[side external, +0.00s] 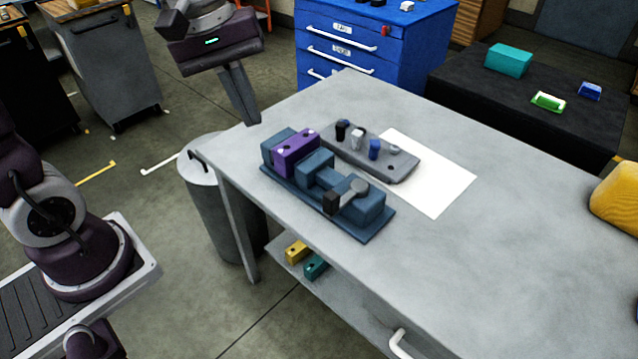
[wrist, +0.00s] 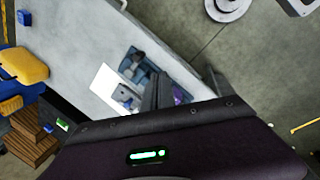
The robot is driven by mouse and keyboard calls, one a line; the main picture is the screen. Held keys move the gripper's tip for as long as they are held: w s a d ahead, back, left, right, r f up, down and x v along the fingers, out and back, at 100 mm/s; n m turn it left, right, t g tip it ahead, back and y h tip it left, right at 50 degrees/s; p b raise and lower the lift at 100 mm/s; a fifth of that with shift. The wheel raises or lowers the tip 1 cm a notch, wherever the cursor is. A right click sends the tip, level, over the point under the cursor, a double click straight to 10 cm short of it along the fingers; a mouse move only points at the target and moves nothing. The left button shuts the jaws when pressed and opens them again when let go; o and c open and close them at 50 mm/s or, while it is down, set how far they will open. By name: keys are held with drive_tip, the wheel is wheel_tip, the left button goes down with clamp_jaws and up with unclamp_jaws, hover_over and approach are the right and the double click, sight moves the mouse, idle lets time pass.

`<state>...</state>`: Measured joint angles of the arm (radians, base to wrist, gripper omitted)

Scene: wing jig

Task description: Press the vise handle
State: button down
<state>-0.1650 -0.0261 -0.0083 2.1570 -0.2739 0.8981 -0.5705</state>
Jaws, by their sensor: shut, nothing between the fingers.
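The blue vise (side external: 315,172) sits on the grey workbench near its left edge, with a purple block (side external: 296,153) at its far-left end. The vise handle (side external: 346,198), a grey lever with a round knob and a black block, is at its near-right end. In the wrist view the vise (wrist: 140,68) and the purple block (wrist: 181,95) are partly hidden behind my fingers. My gripper (side external: 245,108) is shut and empty, raised above and left of the vise and apart from it.
A grey tray (side external: 400,172) with several small parts lies beside the vise, by a white sheet (side external: 448,192). A grey bin (side external: 217,215) stands left of the workbench (side external: 480,265). A blue drawer cabinet (side external: 375,50) stands behind. The bench's right side is largely clear.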

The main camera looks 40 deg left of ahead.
drive_tip(key=w+a+f+n+g+h, duration=0.1)
drive_tip(key=w+a+f+n+h, duration=0.1)
drive_tip(key=w+f+n, duration=0.5)
wheel_tip(320, 180, down, 2)
drive_tip(key=shift+w+a+f+n+g, duration=0.25)
drive_tip(key=shift+w+n+g, duration=0.15)
drive_tip(key=shift+w, duration=0.7)
drive_tip(key=shift+f, duration=0.1)
drive_tip(key=d+f, duration=0.7)
drive_tip(key=f, duration=0.2)
drive_tip(key=shift+d, duration=0.35)
drive_tip(key=shift+s+d, duration=0.1)
